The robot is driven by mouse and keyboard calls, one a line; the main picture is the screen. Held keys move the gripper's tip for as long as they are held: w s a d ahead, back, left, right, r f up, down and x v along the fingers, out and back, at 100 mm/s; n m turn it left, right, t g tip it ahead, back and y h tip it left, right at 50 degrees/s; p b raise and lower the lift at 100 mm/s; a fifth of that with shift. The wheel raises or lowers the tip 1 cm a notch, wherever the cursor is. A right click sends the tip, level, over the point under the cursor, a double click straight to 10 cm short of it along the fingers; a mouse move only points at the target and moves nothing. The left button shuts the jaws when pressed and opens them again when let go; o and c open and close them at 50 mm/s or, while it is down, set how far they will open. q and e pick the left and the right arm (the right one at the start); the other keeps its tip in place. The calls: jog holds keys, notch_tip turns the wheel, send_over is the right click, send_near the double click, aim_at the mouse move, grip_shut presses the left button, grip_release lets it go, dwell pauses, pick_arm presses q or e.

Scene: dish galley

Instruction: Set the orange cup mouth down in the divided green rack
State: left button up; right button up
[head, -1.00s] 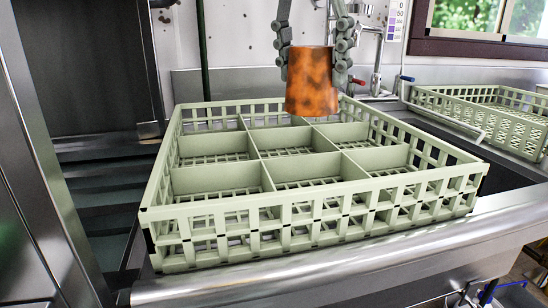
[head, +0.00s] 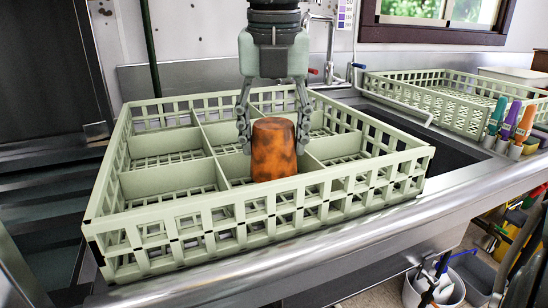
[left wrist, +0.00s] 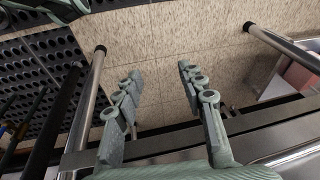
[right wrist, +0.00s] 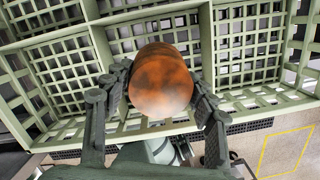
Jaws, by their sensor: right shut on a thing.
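The orange cup (head: 273,152), mottled with dark patches, is upside down, with its narrower closed end up. My right gripper (head: 272,146) points down and is shut on it, one finger on each side. The cup is at the front part of the divided green rack (head: 155,215), just behind the front wall, which hides its lower edge. The right wrist view shows the cup (right wrist: 162,80) from above, between the fingers. I cannot tell whether it touches the rack floor. My left gripper (left wrist: 158,78) is open and empty over the tiled floor, outside the head view.
A second green rack (head: 450,105) stands at the right beyond a dark sink basin. Colored-handled tools (head: 510,120) stand in holders at the far right. A faucet (head: 330,50) rises behind the rack. Low dividers split the rack into several compartments; those left of the cup are empty.

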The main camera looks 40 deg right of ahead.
aim_at(274, 161)
notch_tip(274, 161, down, 4)
jog(key=shift+r, duration=0.25)
jog(key=shift+d+f, duration=0.1)
jog(key=shift+f, duration=0.15)
pick_arm(q)
jog(key=shift+f, duration=0.55)
